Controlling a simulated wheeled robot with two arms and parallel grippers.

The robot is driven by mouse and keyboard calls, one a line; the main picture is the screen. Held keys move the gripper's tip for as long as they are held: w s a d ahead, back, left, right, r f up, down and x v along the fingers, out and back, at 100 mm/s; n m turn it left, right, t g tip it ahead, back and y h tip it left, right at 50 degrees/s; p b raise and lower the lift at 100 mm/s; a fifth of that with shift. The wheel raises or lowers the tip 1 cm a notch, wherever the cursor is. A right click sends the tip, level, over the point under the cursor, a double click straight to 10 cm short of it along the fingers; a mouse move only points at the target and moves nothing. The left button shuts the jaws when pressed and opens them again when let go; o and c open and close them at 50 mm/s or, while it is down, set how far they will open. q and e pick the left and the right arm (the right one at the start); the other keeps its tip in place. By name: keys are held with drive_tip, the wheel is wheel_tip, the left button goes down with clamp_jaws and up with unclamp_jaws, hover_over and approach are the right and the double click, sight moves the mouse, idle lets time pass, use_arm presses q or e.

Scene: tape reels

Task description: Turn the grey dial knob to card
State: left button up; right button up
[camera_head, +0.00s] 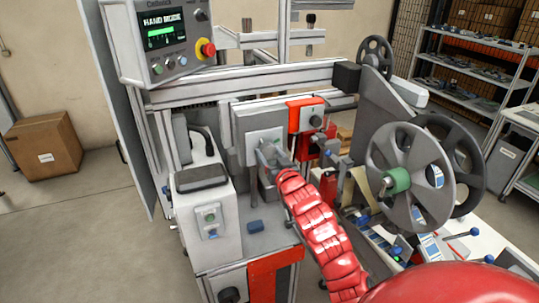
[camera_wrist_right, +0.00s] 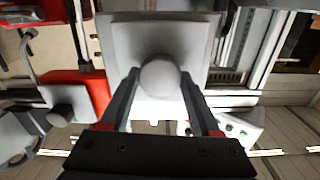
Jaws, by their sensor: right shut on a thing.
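The grey dial knob (camera_wrist_right: 160,77) is a round knob on a light square plate (camera_wrist_right: 158,35), seen in the right wrist view. The same plate (camera_head: 262,133) faces me near the middle of the head view, where the gripper hides the knob. My right gripper (camera_head: 264,154) is at the plate, at the end of the red arm. In the wrist view my right gripper (camera_wrist_right: 160,80) is shut on the knob, with one finger on each side. I cannot read any dial marks. My left gripper is not in view.
A red box with another grey knob (camera_head: 315,121) is right of the plate. Large grey reels (camera_head: 410,160) stand right of my arm. A control panel (camera_head: 160,38) with a screen reading HAND MODE is upper left. A white-grey unit (camera_head: 203,215) stands lower left.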

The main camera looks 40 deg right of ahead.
drive_tip(key=shift+f+m+b, duration=0.15)
drive_tip(key=shift+m+b, duration=0.35)
drive_tip(key=shift+m, duration=0.2)
drive_tip(key=m+b, duration=0.1)
drive_tip(key=m, duration=0.1)
drive_tip(key=shift+m, duration=0.3)
drive_tip(key=shift+d+m+b, duration=0.1)
drive_tip(key=shift+m+b, duration=0.5)
drive_tip(key=shift+m, duration=0.3)
drive_tip(key=m, duration=0.2)
drive_tip(key=shift+m, duration=0.4)
drive_tip(key=m, duration=0.4)
drive_tip(key=m+p, duration=0.1)
drive_tip(key=m, duration=0.4)
